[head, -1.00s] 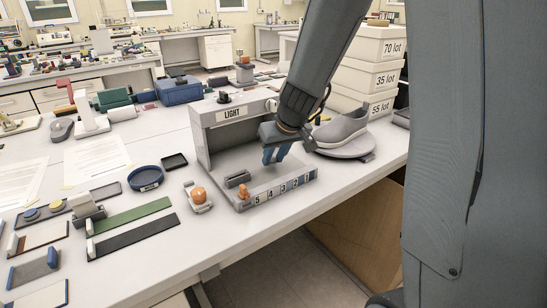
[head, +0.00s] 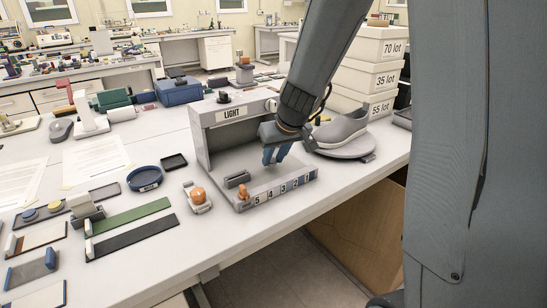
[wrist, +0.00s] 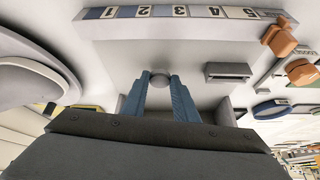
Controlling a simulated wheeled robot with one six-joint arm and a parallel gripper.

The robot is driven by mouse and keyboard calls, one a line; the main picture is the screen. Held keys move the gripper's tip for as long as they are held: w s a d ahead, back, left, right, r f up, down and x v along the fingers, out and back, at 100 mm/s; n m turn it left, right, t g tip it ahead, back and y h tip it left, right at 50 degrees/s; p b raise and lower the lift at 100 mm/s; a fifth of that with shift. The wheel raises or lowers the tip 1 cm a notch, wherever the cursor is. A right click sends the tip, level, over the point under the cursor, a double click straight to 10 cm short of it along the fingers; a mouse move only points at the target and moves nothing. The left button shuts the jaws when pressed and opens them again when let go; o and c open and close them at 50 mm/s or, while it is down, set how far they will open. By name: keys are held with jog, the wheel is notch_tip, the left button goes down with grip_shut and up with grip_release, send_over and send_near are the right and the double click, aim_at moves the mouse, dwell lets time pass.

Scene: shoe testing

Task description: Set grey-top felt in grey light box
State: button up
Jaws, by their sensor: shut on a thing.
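The grey light box (head: 205,150) stands on the white table with its open side facing me. Its front edge carries a numbered strip, which also shows in the wrist view (wrist: 160,12). My gripper (head: 277,158) reaches into the right part of the box, blue fingers pointing down near its floor. In the wrist view my gripper (wrist: 159,80) is shut on a small round grey piece, the grey-top felt (wrist: 160,81). Only its grey top shows between the fingertips. I cannot tell whether it touches the floor. In the head view the fingers hide it.
A grey slotted block (head: 237,180) sits on the box floor, left of my gripper. A grey shoe (head: 342,128) on a round stand (head: 345,151) is close on the right. An orange-topped device (head: 198,196) stands left.

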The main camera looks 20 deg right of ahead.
jog(key=shift+f+b, duration=1.05)
jog(key=shift+b, duration=0.2)
jog(key=o, duration=1.1)
jog(key=shift+c, duration=0.2)
jog(key=v, duration=0.7)
jog(key=shift+s+r+p, duration=0.2)
jog(key=shift+r+p, duration=0.15)
jog(key=shift+r, duration=0.05)
